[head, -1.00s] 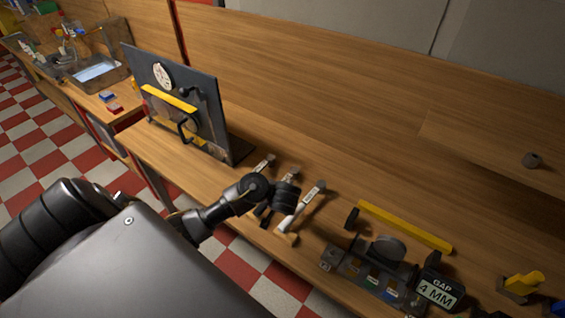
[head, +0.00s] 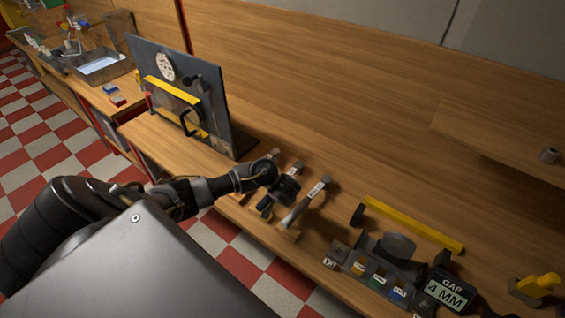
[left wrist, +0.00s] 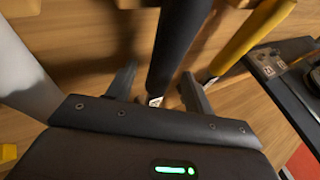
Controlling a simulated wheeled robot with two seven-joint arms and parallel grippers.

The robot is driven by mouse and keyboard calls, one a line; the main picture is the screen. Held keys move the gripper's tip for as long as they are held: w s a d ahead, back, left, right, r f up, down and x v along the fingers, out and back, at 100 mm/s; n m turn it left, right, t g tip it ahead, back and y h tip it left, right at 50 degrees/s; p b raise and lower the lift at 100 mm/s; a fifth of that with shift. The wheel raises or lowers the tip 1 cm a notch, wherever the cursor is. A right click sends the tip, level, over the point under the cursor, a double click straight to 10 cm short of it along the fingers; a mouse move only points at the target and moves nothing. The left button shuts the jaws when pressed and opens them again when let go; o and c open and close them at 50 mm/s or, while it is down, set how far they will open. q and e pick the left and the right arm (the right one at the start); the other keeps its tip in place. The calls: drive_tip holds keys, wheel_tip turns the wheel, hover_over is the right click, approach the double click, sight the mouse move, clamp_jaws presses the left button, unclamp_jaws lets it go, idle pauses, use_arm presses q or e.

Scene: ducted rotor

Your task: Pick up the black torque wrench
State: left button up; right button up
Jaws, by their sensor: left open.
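The black torque wrench lies on the bench in the middle of a row of tools. Its dark handle (head: 265,204) shows at the bench's front side in the head view; my gripper hides part of it. In the left wrist view a long black bar, seemingly this handle (left wrist: 180,42), runs between the two fingers. My left gripper (head: 286,190) is over the row, and in the left wrist view (left wrist: 160,90) its fingers are apart on either side of the bar. I cannot tell whether they touch it. My right gripper is out of view.
A pale-handled tool (head: 304,206) lies close to the right. A dark upright panel (head: 213,80) with a yellow bar stands behind left. A rack (head: 375,270), a yellow bar (head: 415,226) and a GAP 4 MM display (head: 447,292) are right. Clear bench lies behind the tools.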

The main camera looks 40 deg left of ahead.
use_arm(q)
drive_tip(key=shift+r, duration=0.1)
drive_tip(key=shift+s+d, duration=0.1)
drive_tip(key=shift+c, duration=0.6)
clamp_jaws()
